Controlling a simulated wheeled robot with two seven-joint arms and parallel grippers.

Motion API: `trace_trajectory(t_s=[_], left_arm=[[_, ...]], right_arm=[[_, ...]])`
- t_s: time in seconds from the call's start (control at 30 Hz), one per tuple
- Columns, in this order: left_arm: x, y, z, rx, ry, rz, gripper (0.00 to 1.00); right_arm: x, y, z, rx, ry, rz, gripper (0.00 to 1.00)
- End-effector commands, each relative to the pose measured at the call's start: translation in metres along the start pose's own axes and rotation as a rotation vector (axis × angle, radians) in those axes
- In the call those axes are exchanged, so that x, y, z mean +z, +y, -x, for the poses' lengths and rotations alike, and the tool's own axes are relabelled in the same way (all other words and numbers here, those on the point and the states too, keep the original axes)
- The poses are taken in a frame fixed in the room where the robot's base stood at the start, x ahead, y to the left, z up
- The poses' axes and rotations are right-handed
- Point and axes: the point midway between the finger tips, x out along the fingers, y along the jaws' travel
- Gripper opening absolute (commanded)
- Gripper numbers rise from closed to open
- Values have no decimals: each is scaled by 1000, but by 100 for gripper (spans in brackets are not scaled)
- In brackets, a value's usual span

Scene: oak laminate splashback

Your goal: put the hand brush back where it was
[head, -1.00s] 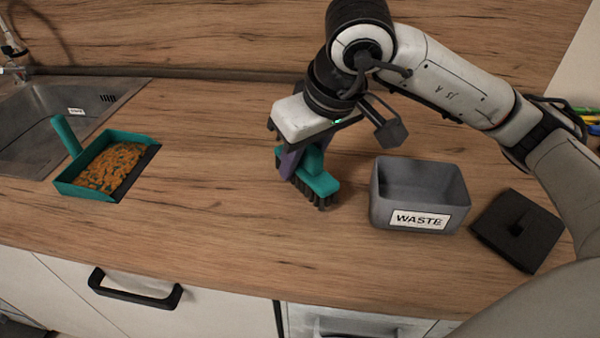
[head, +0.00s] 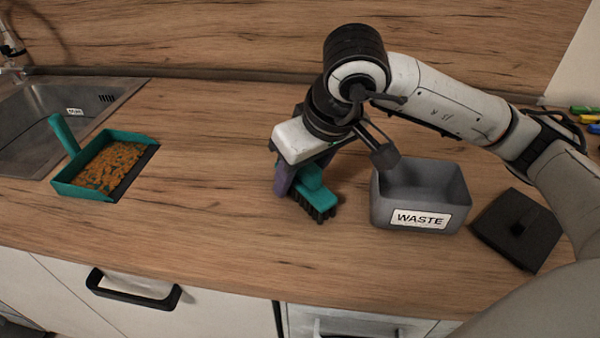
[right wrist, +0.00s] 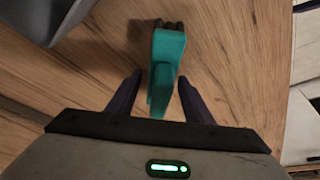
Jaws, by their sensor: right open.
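The teal hand brush (head: 318,197) with dark bristles is on the wooden counter, bristles down, left of the waste bin. My right gripper (head: 296,188) is over it from above, hiding part of its handle. In the right wrist view the brush (right wrist: 167,60) lies between the two spread fingers of the gripper (right wrist: 160,84), with gaps on both sides. My left gripper is in neither view.
A grey bin labelled WASTE (head: 380,212) stands right of the brush, with a black lid (head: 505,240) beside it. A teal dustpan (head: 85,191) holding orange-brown crumbs lies at left near the sink (head: 30,125). The counter between dustpan and brush is clear.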

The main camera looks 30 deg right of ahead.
Motion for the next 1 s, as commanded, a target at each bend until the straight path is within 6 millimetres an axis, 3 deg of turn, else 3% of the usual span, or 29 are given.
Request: trace_trajectory(t_s=[0.17,0.63,0.8,1.0], left_arm=[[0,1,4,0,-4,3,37],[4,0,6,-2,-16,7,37],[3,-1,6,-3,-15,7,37],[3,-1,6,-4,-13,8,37]], right_arm=[[-2,0,12,0,4,0,47],[-3,0,106,0,5,0,47],[-2,0,121,0,1,0,47],[-1,0,123,1,0,0,47]])
